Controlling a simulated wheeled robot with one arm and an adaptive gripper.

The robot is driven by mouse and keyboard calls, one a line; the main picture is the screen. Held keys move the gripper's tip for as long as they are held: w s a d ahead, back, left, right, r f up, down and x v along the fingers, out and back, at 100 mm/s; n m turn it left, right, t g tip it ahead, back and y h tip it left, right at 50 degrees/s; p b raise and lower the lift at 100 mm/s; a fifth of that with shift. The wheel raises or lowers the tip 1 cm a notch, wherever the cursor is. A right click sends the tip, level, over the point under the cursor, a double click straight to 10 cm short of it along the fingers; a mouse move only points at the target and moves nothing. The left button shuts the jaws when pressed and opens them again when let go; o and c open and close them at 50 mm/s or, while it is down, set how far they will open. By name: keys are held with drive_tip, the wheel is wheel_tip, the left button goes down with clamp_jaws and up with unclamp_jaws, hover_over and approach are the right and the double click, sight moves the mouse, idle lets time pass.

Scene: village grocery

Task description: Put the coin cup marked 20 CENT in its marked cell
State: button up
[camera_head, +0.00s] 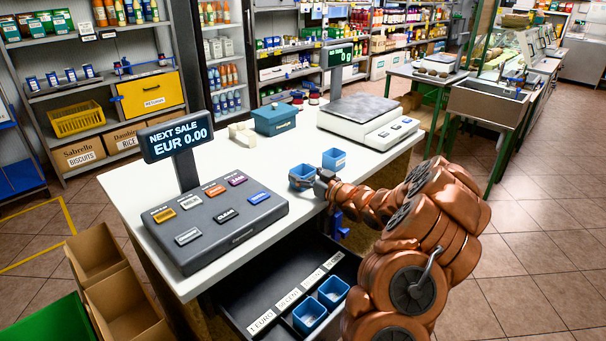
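Two small blue cups stand on the white counter: one cup (302,177) near its front edge and another (334,159) just behind and to the right. No marking is readable on either, so I cannot tell which is 20 CENT. My gripper (321,183) is at the right side of the nearer cup; the fingers are too small and partly hidden to show whether they grip it. Two more blue cups (309,315) (333,291) sit in the drawer.
A grey register (215,222) with coloured keys and a "NEXT SALE EUR 0.00" display stands left on the counter. A white scale (368,121) and a teal box (274,119) stand behind. My arm covers the area right of the drawer.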

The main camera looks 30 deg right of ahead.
drive_tip(key=o, duration=0.5)
drive_tip(key=shift+c, duration=0.2)
